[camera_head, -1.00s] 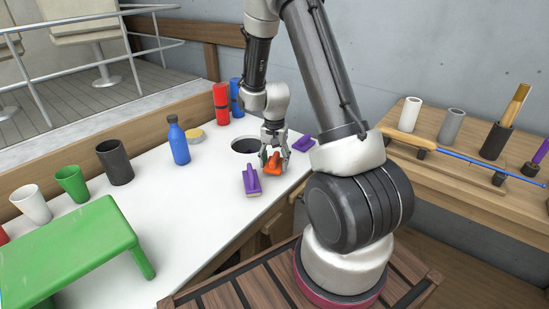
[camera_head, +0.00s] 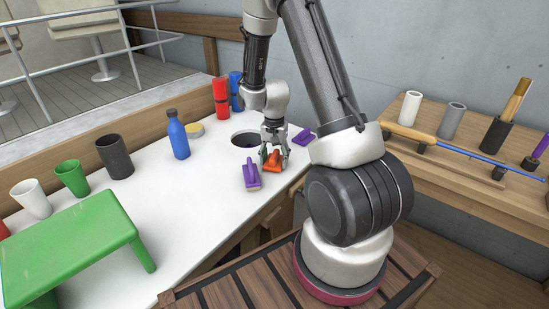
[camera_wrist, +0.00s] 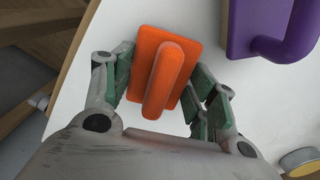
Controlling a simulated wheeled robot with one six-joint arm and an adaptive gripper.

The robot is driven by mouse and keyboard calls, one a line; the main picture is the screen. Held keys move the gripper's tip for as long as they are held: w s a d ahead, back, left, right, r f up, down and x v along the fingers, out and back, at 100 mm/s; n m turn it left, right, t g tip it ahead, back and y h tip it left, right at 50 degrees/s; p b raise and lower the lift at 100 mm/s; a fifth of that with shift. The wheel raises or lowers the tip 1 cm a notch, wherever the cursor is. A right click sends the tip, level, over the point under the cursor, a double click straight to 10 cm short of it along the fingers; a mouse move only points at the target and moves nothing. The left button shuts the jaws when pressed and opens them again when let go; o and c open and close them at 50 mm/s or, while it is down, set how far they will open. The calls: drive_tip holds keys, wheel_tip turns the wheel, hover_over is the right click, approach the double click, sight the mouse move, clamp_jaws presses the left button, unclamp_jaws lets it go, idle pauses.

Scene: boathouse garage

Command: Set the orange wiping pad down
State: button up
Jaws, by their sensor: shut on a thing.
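The orange wiping pad (camera_head: 272,163) is a flat orange block with a raised rounded handle. It is at the white counter's near edge, between two purple pads. My gripper (camera_head: 274,157) points down over it, its fingers on either side. In the wrist view the orange pad (camera_wrist: 165,72) lies between the green-lined fingers (camera_wrist: 158,88), which are shut on it. The pad looks at or very close to the counter top; I cannot tell whether it touches.
One purple pad (camera_head: 251,174) lies just left of the orange pad, another (camera_head: 302,138) to its right. A round dark hole (camera_head: 245,140) is behind. A blue bottle (camera_head: 178,137) and a yellow-topped tin (camera_head: 194,129) stand further left. The counter's middle (camera_head: 190,200) is clear.

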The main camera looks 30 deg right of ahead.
drive_tip(key=shift+f, duration=0.25)
drive_tip(key=o, duration=1.1)
wheel_tip(320, 180, up, 12)
drive_tip(key=shift+f, duration=0.1)
clamp_jaws()
idle(0.5)
idle(0.9)
